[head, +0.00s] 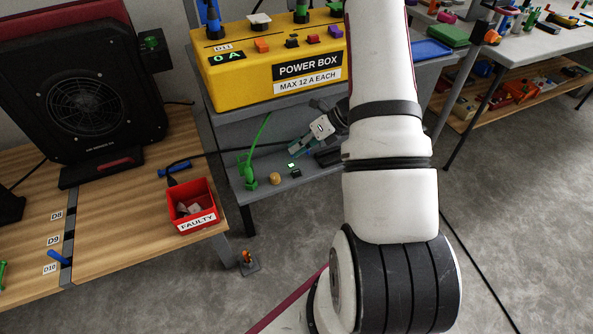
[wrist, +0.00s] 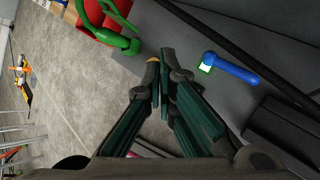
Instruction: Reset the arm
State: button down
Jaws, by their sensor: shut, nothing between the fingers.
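My white arm reaches in from the lower right of the head view and hides part of the grey shelf under the power box. My gripper (head: 298,155) is low over that grey shelf (head: 315,176), in front of the yellow power box (head: 270,62). In the wrist view its dark green fingers (wrist: 160,68) are shut and empty. A blue plug (wrist: 230,70) with a white and green end lies just right of the fingertips there. A green plug with a cable (wrist: 108,35) is at the upper left, apart from the fingers.
A red FAULTY bin (head: 192,207) stands on the wooden bench at left, beside a black fan heater (head: 90,92). A green plug (head: 249,172) and a small round brown thing (head: 275,178) are on the grey shelf. Another cluttered table (head: 535,48) is at right. The floor between is mostly clear.

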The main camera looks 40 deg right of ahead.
dwell(0.5)
jog(key=s+a+r+n+g+y, duration=0.1)
jog(key=a+r+n+g, duration=0.1)
jog(key=a+r+n, duration=0.6)
jog(key=s+a+r+n+g, duration=0.15)
jog(key=a+r+n, duration=0.25)
jog(key=a+r, duration=0.5)
jog(key=s+a+r+n+g+h, duration=0.1)
jog(key=s+a+r+n, duration=0.2)
jog(key=s+r+n, duration=0.15)
jog(key=s+a+r+n+g, duration=0.1)
jog(key=s+a+r+n, duration=0.1)
jog(key=s+r+n, duration=0.25)
jog(key=s+r+n+h, duration=0.2)
jog(key=s+n+h, duration=0.2)
jog(key=s+n, duration=0.4)
jog(key=s+r+n+h, duration=0.25)
jog(key=s+n, duration=0.35)
jog(key=s, duration=0.4)
notch_tip(320, 180, up, 19)
jog(key=t+p, duration=0.3)
jog(key=p, duration=1.5)
jog(key=shift+a+r+t, duration=0.15)
jog(key=shift+r+t, duration=0.05)
jog(key=shift+t, duration=0.15)
jog(key=shift+h, duration=0.25)
